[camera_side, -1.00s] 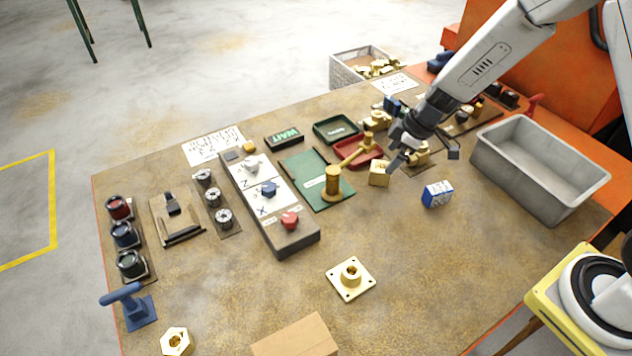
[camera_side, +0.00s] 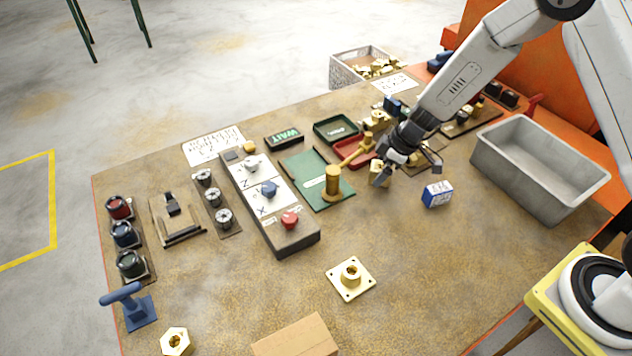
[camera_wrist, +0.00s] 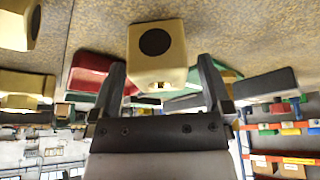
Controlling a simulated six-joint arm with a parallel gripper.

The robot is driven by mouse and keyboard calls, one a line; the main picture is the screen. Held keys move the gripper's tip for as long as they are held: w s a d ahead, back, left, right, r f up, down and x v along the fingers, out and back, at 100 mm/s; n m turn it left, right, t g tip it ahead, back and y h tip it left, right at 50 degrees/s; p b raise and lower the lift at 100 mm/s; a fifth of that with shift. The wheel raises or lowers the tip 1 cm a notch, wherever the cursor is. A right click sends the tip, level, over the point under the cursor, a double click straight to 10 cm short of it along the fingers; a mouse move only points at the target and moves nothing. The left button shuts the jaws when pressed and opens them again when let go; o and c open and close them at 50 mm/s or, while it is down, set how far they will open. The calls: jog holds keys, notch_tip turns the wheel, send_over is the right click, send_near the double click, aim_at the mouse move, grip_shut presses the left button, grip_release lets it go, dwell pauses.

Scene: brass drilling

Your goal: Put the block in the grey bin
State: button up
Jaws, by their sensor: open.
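A brass-coloured block (camera_side: 374,168) stands on the brown worktop, right of the green mat; my gripper partly hides it in the side view. In the wrist view the block (camera_wrist: 157,68) shows a round dark hole in its face and lies ahead of and between my fingertips. My gripper (camera_side: 409,171) is open and empty, close beside the block; contact cannot be told. My two fingers also show in the wrist view (camera_wrist: 162,70). The grey bin (camera_side: 513,178) is at the right of the worktop, and the inside that shows is empty.
A blue-and-white box (camera_side: 437,194) stands between the block and the bin. A brass hammer-like piece (camera_side: 335,184) stands on the green mat (camera_side: 300,170). A red tray (camera_side: 350,152) is behind the block. The front right of the worktop is clear.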

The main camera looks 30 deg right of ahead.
dwell(0.5)
grip_shut()
